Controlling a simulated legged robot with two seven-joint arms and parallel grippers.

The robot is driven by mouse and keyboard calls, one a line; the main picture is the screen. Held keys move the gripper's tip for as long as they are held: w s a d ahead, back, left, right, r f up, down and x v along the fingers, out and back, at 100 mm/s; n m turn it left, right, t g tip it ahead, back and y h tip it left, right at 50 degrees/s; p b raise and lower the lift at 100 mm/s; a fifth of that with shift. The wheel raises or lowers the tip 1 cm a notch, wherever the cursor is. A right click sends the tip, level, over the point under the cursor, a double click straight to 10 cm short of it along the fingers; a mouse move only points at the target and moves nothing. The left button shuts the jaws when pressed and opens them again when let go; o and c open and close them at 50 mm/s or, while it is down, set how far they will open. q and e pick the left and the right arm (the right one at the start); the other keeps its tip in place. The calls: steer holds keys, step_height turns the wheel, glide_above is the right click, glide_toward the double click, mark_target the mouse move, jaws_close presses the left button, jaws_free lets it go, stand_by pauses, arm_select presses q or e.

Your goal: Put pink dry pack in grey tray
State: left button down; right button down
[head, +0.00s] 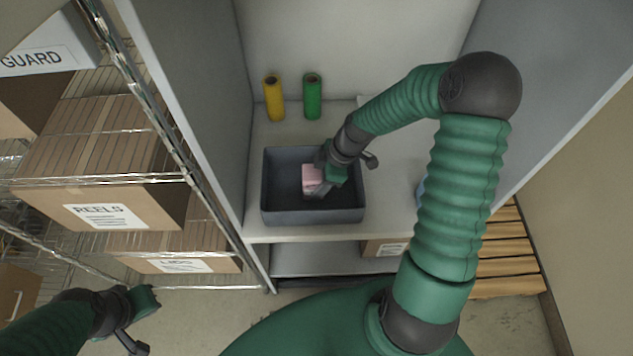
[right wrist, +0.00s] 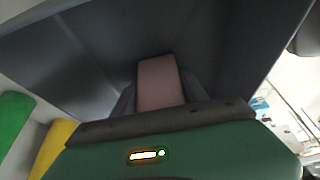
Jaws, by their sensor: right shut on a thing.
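The pink dry pack (head: 312,175) is a small pink block, held between the fingers of my right gripper (head: 319,184). In the right wrist view the pink dry pack (right wrist: 159,82) fills the gap between the fingers. The grey tray (head: 314,217) is a dark grey open box on the shelf. My right gripper and the pack are over the inside of the tray, within its rim in the head view. I cannot tell whether the pack touches the tray floor. My left gripper (head: 148,322) is at the lower left, away from the shelf; its finger opening is unclear.
A yellow roll (head: 274,97) and a green roll (head: 313,96) stand behind the tray. A wire rack with cardboard boxes (head: 95,208) is at the left. Cabinet side walls bound the shelf (head: 390,222). A wooden pallet (head: 505,252) lies at the right.

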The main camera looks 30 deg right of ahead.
steer(key=c, duration=0.7)
jaws_free()
steer(key=shift+d, duration=0.2)
steer(key=shift+o, duration=0.5)
steer(key=shift+w+a, duration=0.1)
steer(key=shift+a, duration=0.35)
steer(key=shift+a+r, duration=0.2)
steer(key=shift+a, duration=0.1)
arm_select(q)
steer(key=shift+a+r+p, duration=0.35)
steer(key=shift+p, duration=0.1)
arm_select(e)
steer(key=v, duration=1.2)
